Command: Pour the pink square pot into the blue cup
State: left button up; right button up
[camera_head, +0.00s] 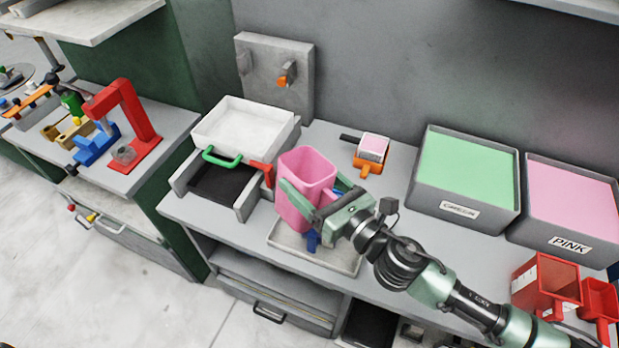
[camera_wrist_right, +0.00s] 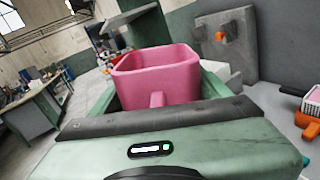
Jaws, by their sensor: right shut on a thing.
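The pink square pot (camera_head: 306,172) is held up over a pale tray (camera_head: 345,262) on the bench, close to upright. My right gripper (camera_head: 312,200) is shut on it, with green fingers along its sides. In the right wrist view the pot (camera_wrist_right: 157,78) sits between the fingers with its handle toward the wrist; its contents do not show. Blue parts (camera_head: 313,242), probably the blue cup, show below and behind the gripper at the tray; most of that thing is hidden. My left gripper is not in view.
A small pink-topped orange item (camera_head: 372,150) is behind. Green (camera_head: 466,170) and pink (camera_head: 570,200) foam bins stand right. Red containers (camera_head: 545,283) lie at far right.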

jog(key=shift+s+a+f, duration=0.1)
jog(key=shift+a, duration=0.1)
jog(key=shift+f+m+b, duration=0.2)
jog(key=shift+m+b, duration=0.25)
jog(key=shift+m, duration=0.25)
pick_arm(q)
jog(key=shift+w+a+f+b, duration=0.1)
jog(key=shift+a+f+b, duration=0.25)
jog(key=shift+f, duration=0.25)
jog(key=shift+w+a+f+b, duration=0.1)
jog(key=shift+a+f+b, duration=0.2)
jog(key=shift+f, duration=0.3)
pick_arm(e)
jog(key=shift+s+a+f+m, duration=0.1)
jog(key=shift+m, duration=0.6)
jog(key=shift+s+a+f+m, duration=0.1)
jog(key=shift+m, duration=0.6)
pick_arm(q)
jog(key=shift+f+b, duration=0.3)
pick_arm(e)
jog(key=shift+m, duration=0.5)
